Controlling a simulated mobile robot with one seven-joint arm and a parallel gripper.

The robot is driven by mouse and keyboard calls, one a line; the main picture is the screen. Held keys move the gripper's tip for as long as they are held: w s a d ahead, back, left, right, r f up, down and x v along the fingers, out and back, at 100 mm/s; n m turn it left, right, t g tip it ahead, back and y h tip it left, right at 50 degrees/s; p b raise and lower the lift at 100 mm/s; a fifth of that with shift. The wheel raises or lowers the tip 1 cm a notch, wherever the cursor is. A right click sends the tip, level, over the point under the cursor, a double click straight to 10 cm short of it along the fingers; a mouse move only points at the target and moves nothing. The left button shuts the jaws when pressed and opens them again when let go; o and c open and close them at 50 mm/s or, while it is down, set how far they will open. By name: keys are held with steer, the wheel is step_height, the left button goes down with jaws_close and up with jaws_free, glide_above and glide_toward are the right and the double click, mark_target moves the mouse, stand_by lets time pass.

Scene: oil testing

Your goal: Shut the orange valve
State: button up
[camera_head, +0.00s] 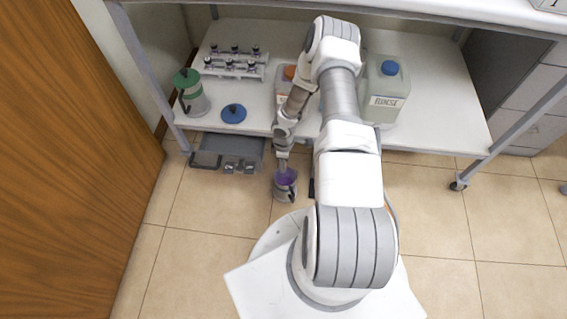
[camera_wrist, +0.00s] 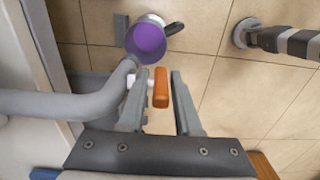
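The orange valve handle (camera_wrist: 161,92) shows in the wrist view as a short upright bar at the end of a grey pipe (camera_wrist: 65,103), joined by a white stub. My gripper (camera_wrist: 160,75) is open, with one finger on each side of the handle. The left finger crosses in front of the white stub. I cannot tell whether either finger touches the handle. In the head view my arm hides the valve and the pipe. A mug with purple contents (camera_wrist: 146,42) is beyond the pipe's end; it also shows in the head view (camera_head: 286,179).
The shelf (camera_head: 440,125) holds a RINSE jug (camera_head: 385,90), a green-lidded jar (camera_head: 193,95), a blue-knobbed lid (camera_head: 233,113), a vial rack (camera_head: 235,67) and a container partly behind my arm. A wooden door (camera_head: 75,150) stands left.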

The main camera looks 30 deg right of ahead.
jaws_close()
